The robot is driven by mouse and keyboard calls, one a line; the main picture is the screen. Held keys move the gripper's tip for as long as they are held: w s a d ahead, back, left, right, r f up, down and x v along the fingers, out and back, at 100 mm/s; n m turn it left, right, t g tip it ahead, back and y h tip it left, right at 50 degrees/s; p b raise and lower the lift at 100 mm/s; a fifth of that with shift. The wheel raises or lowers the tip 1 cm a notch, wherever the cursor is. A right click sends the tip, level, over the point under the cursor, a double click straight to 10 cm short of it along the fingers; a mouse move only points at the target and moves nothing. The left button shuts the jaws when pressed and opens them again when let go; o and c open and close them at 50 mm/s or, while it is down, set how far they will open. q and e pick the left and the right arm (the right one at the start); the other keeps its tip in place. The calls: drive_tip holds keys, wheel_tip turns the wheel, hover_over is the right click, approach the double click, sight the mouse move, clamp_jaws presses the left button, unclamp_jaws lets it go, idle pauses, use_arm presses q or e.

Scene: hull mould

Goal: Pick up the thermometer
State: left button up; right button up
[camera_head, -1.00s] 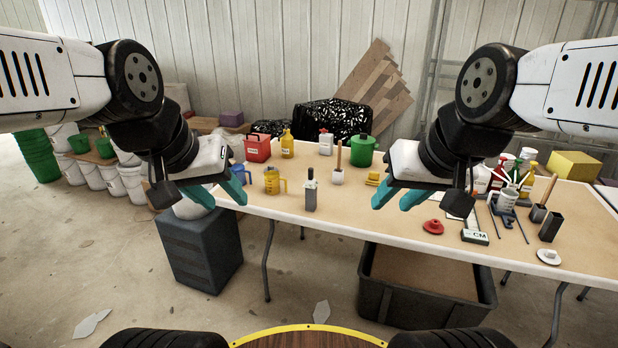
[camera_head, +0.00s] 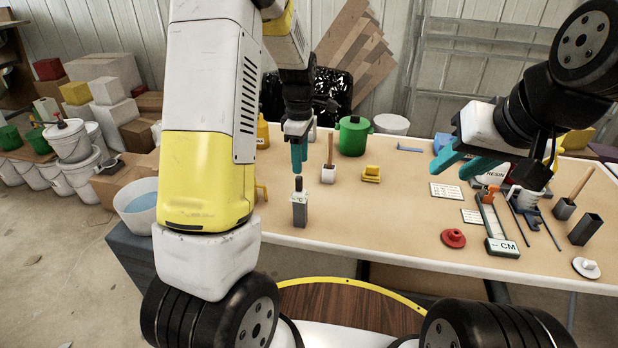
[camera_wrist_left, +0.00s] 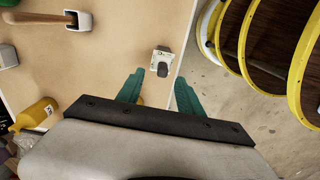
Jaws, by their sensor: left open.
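The thermometer (camera_head: 299,210) is a small grey upright device with a dark top and a "°C" label, standing near the table's front edge. My left gripper (camera_head: 299,158) points down just above and slightly behind it, open and empty. In the left wrist view, the thermometer (camera_wrist_left: 161,64) is seen from above, just beyond the gap between the teal fingers of my left gripper (camera_wrist_left: 160,84), not touching them. My right gripper (camera_head: 460,165) is over the right part of the table, its fingers apart and empty.
A white pot with a wooden handle (camera_head: 328,173) and a yellow block-like item (camera_head: 371,174) stand behind the thermometer. A red disc (camera_head: 453,238) and a "CM" gauge (camera_head: 502,246) lie to the right. The table (camera_head: 385,225) is clear between.

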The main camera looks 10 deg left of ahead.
sight(299, 176)
use_arm(q)
drive_tip(key=f, duration=0.7)
drive_tip(key=shift+s+a+f, duration=0.2)
drive_tip(key=shift+s+f, duration=0.05)
drive_tip(key=shift+f, duration=0.15)
clamp_jaws()
